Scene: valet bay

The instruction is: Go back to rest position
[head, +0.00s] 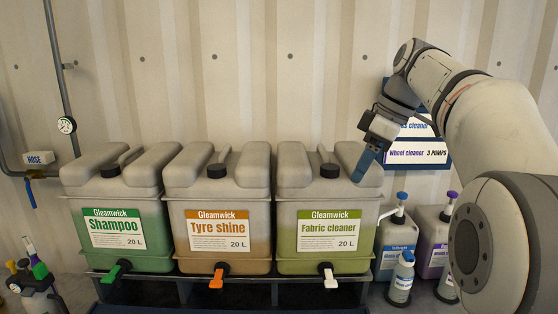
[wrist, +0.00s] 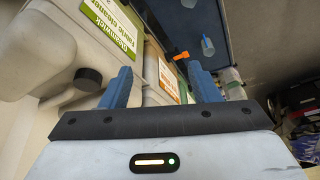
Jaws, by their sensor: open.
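My gripper (head: 364,166) is at the end of my arm, in front of the upper right of the Fabric cleaner jug (head: 322,212) in the head view. Its blue fingers point down. In the wrist view the two fingers of my gripper (wrist: 160,85) stand apart with nothing held between them. The jug with the green Fabric cleaner label (wrist: 112,27) shows at upper left there, its dark cap beside the left finger. Whether the fingers touch the jug cannot be told.
The Shampoo jug (head: 117,215) and Tyre shine jug (head: 218,210) stand left on the same rack. Pump bottles (head: 392,240) and a spray bottle (head: 401,280) stand right, below the wall sign (head: 418,152). A gauge pipe (head: 66,125) and hose valve (head: 36,174) are far left.

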